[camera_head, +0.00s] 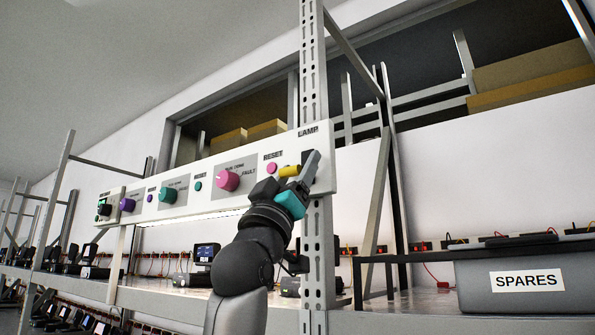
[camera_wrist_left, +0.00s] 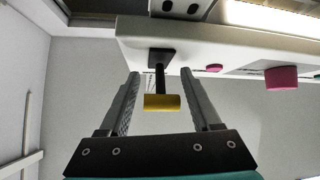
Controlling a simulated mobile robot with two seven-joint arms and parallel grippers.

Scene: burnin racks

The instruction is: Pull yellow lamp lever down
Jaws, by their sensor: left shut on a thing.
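The yellow lamp lever (camera_head: 289,171) is at the right end of the white control panel (camera_head: 324,178), under the LAMP label (camera_head: 308,131). In the left wrist view its yellow grip (camera_wrist_left: 162,103) is on a dark stem from a black mount (camera_wrist_left: 161,56). My left gripper (camera_head: 298,173) is at the lever, with its fingers on both sides of the yellow grip, and is shut on it. In the wrist view, the fingertips (camera_wrist_left: 160,77) reach close to the panel. The gripper partly hides the lever and mount in the head view. My right gripper is not in view.
A pink RESET button (camera_head: 271,168) and a pink knob (camera_head: 227,180) are just left of the lever. A slotted metal post (camera_head: 313,75) stands behind the panel's right end. A grey SPARES bin (camera_head: 470,290) stands at lower right.

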